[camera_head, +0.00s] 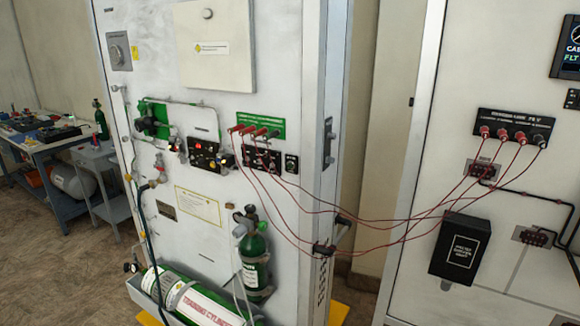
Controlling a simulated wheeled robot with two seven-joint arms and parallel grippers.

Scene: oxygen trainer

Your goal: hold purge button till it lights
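A white oxygen trainer panel (220,105) stands in the middle of the view. It carries a black control box (205,155) with small red and yellow parts, a second black box (262,158) with red parts, and a small black square unit (291,163) with a round face. The labels are too small to read, so I cannot tell which part is the purge button. I see no clearly lit button on these boxes. Neither of my grippers is in view.
Red cables run from the green strip (262,122) across the gap to the right cabinet's black socket plate (513,130). Green cylinders (254,262) (190,296) sit low on the panel. A workbench (45,140) stands at left; floor (35,250) in front of it is clear.

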